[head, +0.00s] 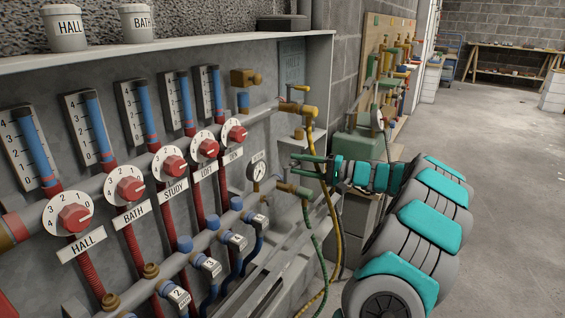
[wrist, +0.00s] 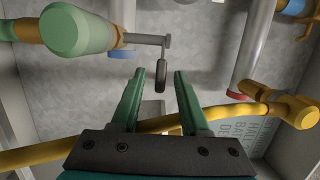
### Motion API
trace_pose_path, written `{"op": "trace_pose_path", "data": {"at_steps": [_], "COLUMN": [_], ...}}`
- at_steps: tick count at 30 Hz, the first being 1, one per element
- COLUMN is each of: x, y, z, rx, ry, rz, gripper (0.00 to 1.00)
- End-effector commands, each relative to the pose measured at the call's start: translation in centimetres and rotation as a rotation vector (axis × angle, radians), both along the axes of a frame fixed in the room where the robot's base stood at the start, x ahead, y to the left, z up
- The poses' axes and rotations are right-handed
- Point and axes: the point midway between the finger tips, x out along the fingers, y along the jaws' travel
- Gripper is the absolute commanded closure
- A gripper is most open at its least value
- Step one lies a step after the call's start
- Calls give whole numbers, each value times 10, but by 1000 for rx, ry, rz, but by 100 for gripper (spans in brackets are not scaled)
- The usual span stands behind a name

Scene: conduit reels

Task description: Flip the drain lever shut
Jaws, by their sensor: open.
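The drain valve (head: 291,188), with a green hose, sits at the right end of the lower pipe. In the wrist view its green fitting (wrist: 78,28) is at top left. A thin grey stem beside it carries a dark lever (wrist: 161,72), which appears between and just beyond my fingertips. I cannot tell whether it touches either finger. My gripper (head: 298,166) is open and empty near the valve, its two green fingers (wrist: 158,74) apart. The lever is not clearly visible in the head view.
A yellow fill valve (head: 297,108) sits above with its yellow hose (head: 322,190) hanging beside my gripper; the hose (wrist: 245,112) crosses behind the fingers in the wrist view. Open floor (head: 500,170) lies to the right.

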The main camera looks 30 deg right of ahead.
Motion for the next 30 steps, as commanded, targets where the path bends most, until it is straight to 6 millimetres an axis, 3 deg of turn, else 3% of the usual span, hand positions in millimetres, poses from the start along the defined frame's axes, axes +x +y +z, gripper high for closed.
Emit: {"op": "trace_pose_path", "data": {"at_steps": [9,20,30], "x": [31,35,35], "y": [28,30,30], "z": [0,0,0], "rx": [1,0,0], "ry": [1,0,0], "rz": [6,3,3], "gripper": [55,55,93]}}
